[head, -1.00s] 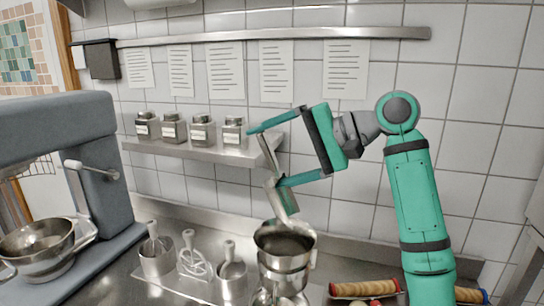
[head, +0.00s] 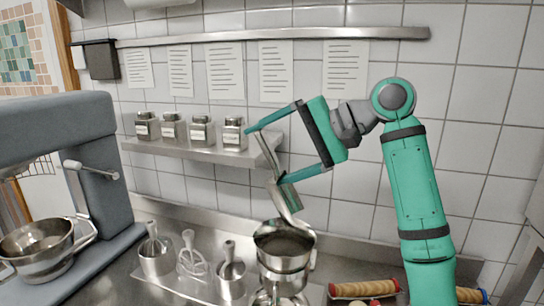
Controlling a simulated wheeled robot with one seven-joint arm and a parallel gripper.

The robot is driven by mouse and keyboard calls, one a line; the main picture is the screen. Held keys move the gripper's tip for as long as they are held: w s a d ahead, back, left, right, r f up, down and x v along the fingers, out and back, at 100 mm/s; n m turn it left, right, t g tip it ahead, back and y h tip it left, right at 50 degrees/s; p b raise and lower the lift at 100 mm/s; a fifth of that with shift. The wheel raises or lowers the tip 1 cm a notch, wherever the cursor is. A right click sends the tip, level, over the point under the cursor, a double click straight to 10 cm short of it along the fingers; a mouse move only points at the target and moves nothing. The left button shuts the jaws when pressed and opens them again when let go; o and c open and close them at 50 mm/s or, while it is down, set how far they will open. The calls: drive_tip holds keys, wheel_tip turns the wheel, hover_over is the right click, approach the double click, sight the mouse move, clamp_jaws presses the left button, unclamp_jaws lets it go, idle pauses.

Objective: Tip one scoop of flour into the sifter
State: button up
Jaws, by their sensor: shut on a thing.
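My gripper (head: 267,156) is shut on the handle of a metal scoop (head: 287,201). The scoop is steeply tilted, its lower end pointing down at the mouth of the sifter (head: 284,262). The sifter is a round metal vessel, upright on the counter, and its inside looks dark grey. The scoop's tip is at or just above the sifter's far rim; I cannot tell whether they touch. No flour can be made out in the scoop or falling from it.
Metal cups with utensils and a whisk stand on a tray (head: 178,287) left of the sifter. A grey mixer (head: 75,150) with a bowl (head: 38,245) is at far left. Jars (head: 202,130) line a wall shelf (head: 200,151). Rolling pins (head: 362,289) lie at right.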

drive_tip(key=shift+r+g+h, duration=0.8)
drive_tip(key=shift+r+h, duration=1.4)
drive_tip(key=shift+h, duration=0.5)
